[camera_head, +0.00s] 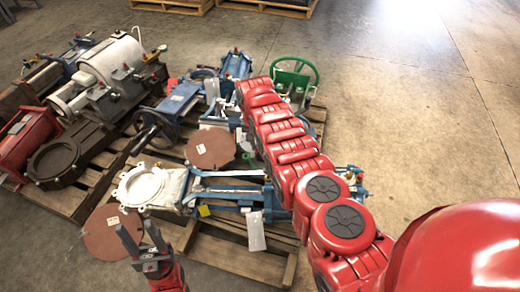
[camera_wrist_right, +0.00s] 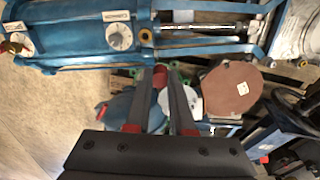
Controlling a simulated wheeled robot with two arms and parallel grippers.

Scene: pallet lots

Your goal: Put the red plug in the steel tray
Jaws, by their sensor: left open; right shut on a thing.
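My left gripper (camera_head: 142,238) is open and empty at the bottom left of the head view, above the floor and pallet edge. In the right wrist view my right gripper (camera_wrist_right: 167,84) is shut on a small red plug (camera_wrist_right: 160,76), which shows at the fingertips. Blue valve equipment (camera_wrist_right: 95,35) lies beyond the fingertips. In the head view my red right arm reaches up and left across the pallet; its gripper and the plug are hidden there. I cannot make out a steel tray in either view.
Wooden pallets (camera_head: 245,262) carry blue valves and actuators (camera_head: 185,100), round brown discs (camera_head: 210,149), a white flanged valve (camera_head: 150,186) and a green handwheel (camera_head: 294,72). Dark equipment with a grey-white cylinder (camera_head: 112,62) stands at the left. Concrete floor (camera_head: 420,110) is clear at the right.

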